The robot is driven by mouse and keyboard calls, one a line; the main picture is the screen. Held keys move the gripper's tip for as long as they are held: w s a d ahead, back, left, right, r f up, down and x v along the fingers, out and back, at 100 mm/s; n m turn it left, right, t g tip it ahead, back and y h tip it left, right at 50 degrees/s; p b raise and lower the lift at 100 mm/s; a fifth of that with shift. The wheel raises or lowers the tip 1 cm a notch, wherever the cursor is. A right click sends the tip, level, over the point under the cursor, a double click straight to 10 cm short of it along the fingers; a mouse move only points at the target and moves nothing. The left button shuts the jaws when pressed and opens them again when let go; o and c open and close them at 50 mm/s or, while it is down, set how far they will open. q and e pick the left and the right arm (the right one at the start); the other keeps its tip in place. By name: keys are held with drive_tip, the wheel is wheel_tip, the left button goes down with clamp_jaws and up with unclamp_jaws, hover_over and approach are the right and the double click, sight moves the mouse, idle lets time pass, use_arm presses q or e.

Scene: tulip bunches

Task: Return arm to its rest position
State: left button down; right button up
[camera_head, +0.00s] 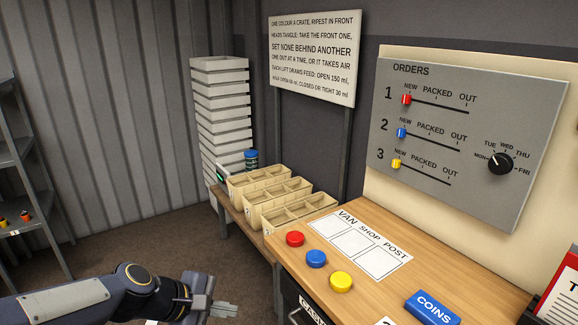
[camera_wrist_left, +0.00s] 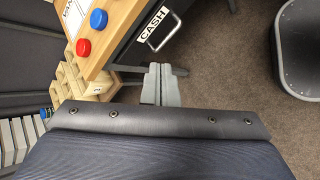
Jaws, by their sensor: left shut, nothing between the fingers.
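My left arm comes in from the lower left in the head view, and its gripper (camera_head: 222,306) is shut and empty. It hangs over the floor, left of the wooden desk (camera_head: 440,262) and apart from it. In the left wrist view the two fingers of this gripper (camera_wrist_left: 160,84) lie together, near the drawer marked CASH (camera_wrist_left: 150,38); I cannot tell the exact gap there. My right gripper is in neither view.
Red (camera_head: 295,239), blue (camera_head: 316,258) and yellow (camera_head: 341,282) discs sit on the desk's left side. Divided crates (camera_head: 285,208) stand on a lower bench behind. A grey shelf (camera_head: 22,150) is at far left. A dark bin (camera_wrist_left: 305,45) stands on the open floor (camera_wrist_left: 225,60).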

use_arm(q)
drive_tip(key=s+a+r+m+y+p, duration=0.1)
drive_tip(key=s+a+m, duration=0.3)
drive_tip(key=s, duration=0.6)
drive_tip(key=s+a+r+m+y+p, duration=0.1)
drive_tip(key=s+a+r+m+y, duration=0.1)
drive_tip(key=s+m, duration=0.6)
drive_tip(key=shift+s+a+r+y, duration=0.25)
drive_tip(key=shift+s+a+y, duration=0.15)
drive_tip(key=shift+s+a, duration=0.5)
